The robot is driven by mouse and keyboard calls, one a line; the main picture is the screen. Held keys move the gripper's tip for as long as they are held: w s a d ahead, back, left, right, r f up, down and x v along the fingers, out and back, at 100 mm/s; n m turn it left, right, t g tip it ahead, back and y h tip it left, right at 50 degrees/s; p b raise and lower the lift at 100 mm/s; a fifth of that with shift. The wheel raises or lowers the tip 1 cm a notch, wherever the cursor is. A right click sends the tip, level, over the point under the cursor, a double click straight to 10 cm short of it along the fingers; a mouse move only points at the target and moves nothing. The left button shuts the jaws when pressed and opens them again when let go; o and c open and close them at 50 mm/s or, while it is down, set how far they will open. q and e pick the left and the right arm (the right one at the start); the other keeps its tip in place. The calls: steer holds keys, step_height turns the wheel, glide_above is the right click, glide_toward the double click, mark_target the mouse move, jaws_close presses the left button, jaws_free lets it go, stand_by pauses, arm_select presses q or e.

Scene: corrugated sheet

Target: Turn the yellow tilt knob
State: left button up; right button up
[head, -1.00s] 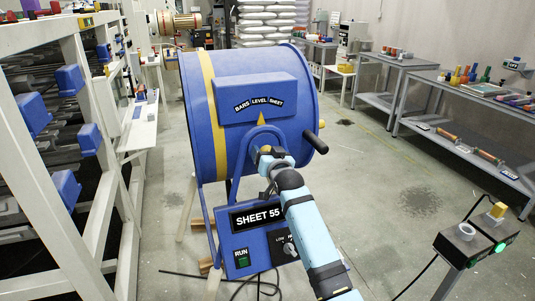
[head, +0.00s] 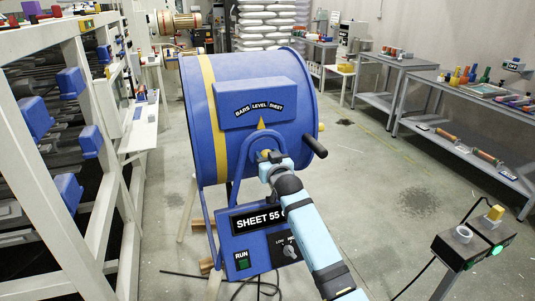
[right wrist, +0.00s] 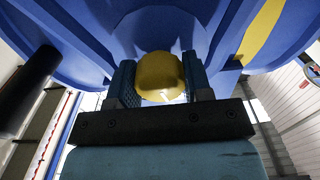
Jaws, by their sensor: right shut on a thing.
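The yellow tilt knob shows in the right wrist view (right wrist: 160,77) as a rounded yellow end between two dark textured fingers. My right gripper (right wrist: 158,82) is shut on it, with a finger on each side. In the head view my right gripper (head: 269,157) is at the hub on the front of the blue drum (head: 206,115), and it mostly hides the knob. A yellow pointer (head: 262,125) stands above the hub, below the middle of the BARS LEVEL SHEET plate (head: 261,104). My left gripper is not in view.
A black handle (head: 315,146) sticks out right of the hub. Below is a panel with a SHEET 55 label (head: 257,217), a green RUN button (head: 242,260) and a selector (head: 290,250). A white rack (head: 50,200) stands left. A post with control boxes (head: 470,243) stands front right.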

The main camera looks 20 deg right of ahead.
steer(key=shift+r+n+p, duration=0.2)
steer(key=shift+n+p, duration=0.35)
steer(key=shift+n, duration=0.45)
steer(key=n+p, duration=0.1)
steer(key=n, duration=0.1)
steer(key=shift+f+n, duration=0.1)
steer(key=shift+n, duration=0.2)
steer(key=n+p, duration=0.1)
steer(key=n, duration=0.1)
steer(key=shift+n, duration=0.4)
steer(key=n+p, duration=0.1)
steer(key=n, duration=0.1)
steer(key=shift+n, duration=0.4)
steer(key=n, duration=0.3)
steer(key=shift+f+p, duration=0.1)
steer(key=shift+p, duration=0.25)
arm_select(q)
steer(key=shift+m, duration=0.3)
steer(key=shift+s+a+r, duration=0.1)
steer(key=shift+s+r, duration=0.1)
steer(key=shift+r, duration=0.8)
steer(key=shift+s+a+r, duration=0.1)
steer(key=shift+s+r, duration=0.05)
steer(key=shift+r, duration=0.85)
arm_select(e)
steer(key=shift+n, duration=1.1)
